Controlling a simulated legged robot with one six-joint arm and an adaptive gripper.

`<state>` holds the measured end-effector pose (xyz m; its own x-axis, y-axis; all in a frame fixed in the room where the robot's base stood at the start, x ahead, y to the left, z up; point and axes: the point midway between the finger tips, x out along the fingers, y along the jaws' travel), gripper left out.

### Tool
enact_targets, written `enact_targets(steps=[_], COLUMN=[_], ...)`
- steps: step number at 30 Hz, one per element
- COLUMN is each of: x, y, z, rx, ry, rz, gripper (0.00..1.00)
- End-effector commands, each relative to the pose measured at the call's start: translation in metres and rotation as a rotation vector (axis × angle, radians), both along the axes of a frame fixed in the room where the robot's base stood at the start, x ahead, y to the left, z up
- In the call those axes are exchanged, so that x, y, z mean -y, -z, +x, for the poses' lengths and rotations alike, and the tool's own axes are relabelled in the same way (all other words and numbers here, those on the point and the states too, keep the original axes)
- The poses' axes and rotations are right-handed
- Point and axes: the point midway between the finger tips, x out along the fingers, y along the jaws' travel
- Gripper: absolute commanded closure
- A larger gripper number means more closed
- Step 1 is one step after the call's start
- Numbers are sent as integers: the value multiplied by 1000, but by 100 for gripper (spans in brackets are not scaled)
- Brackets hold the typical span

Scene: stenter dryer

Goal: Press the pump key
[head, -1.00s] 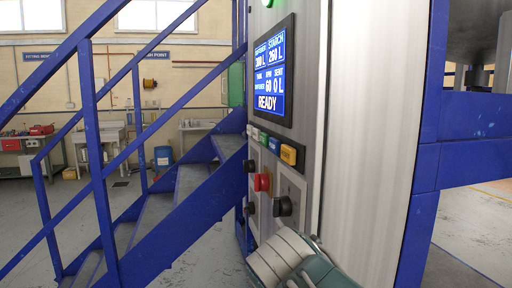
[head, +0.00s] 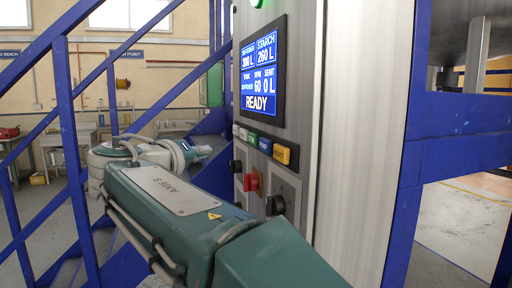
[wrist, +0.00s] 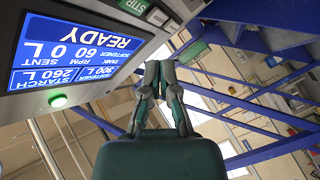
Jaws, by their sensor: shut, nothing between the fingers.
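A row of small coloured keys sits under the screen on the grey control panel (head: 300,120) in the head view. It includes a green key (head: 253,139), a blue key (head: 265,145) and a yellow key (head: 282,154). In the wrist view the green key (wrist: 133,6) reads STIR, upside down. I cannot read which key is the pump key. My gripper (wrist: 160,66) is shut and empty in the wrist view, pointing past the panel's key edge, apart from it. In the head view my gripper (head: 203,151) is left of the keys, small and partly unclear.
The lit screen (head: 262,75) shows READY. Below the keys are a red knob (head: 251,182) and black knobs, one at the lower right (head: 275,205). Blue stair rails (head: 68,140) stand to the left, close to my arm. A blue frame post (head: 408,170) stands at right.

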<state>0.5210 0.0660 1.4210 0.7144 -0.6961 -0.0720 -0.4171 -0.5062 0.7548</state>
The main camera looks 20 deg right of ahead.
Motion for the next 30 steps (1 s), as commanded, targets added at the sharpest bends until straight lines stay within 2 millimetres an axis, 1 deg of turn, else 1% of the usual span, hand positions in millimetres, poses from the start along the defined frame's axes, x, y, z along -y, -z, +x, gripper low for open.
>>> enact_targets(steps=[4,10,13,17,27,30], x=[2,-1,4,19,65,74], y=[-2,-1,-1,-1,-2,-1], z=[0,0,0,0,0,0], rx=[6,3,3,4,3,2], ry=[2,2,2,5,5,4], rz=[-2,-5,-5,-4,-2,-4], gripper=[100,100,100,100,100,100])
